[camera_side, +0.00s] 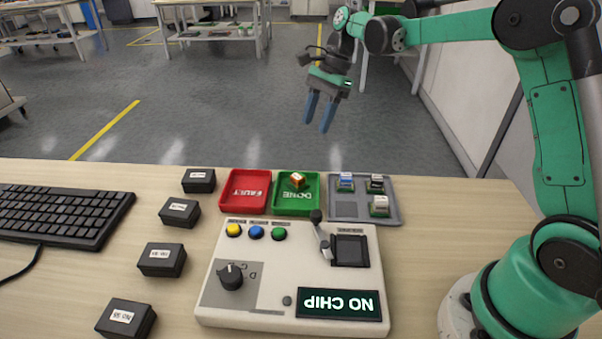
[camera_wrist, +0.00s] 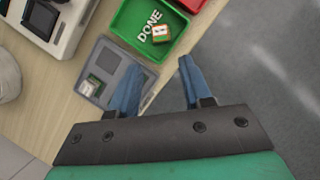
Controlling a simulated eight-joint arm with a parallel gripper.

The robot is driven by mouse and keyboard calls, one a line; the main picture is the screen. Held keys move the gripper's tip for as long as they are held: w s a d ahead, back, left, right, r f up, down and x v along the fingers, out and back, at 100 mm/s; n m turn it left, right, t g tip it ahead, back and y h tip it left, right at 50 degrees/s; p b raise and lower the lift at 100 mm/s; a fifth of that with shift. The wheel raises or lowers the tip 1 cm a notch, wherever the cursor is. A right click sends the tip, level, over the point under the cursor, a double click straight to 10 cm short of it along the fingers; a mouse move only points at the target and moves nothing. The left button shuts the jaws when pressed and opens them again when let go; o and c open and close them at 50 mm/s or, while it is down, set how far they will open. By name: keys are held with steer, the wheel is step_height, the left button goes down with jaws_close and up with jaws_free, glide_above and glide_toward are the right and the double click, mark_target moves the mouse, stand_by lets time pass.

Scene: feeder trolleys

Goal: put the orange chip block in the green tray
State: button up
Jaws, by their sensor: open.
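The orange chip block (camera_side: 297,181) lies in the green tray (camera_side: 283,207), which is marked DONE. In the wrist view the block (camera_wrist: 161,33) rests on the floor of the green tray (camera_wrist: 120,27), beside the lettering and apart from my fingers. My gripper (camera_side: 319,127) is raised above and behind the trays, with its two blue fingers apart and nothing between them. In the wrist view my gripper (camera_wrist: 157,82) shows its open fingers, one of them covering part of the grey tray.
The red FAULT tray (camera_side: 246,205) adjoins the green tray on the left. The grey tray (camera_side: 391,215) holds blue, black and white blocks and one empty recess. A tester (camera_side: 300,240) with a screen reading NO CHIP stands in front. Several black boxes (camera_side: 162,260) and a keyboard (camera_side: 60,214) are left.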

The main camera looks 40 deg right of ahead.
steer(key=s+a+n+t+h, duration=0.2)
steer(key=s+n+t, duration=0.1)
steer(key=s+n, duration=0.4)
steer(key=s+a+r+n+t+h, duration=0.1)
steer(key=s+a+n+t+h, duration=0.1)
steer(key=s+n+t, duration=0.2)
steer(key=shift+s+a+r+n, duration=0.3)
steer(key=shift+s+n, duration=1.2)
steer(key=shift+n, duration=1.9)
steer(key=shift+f, duration=0.1)
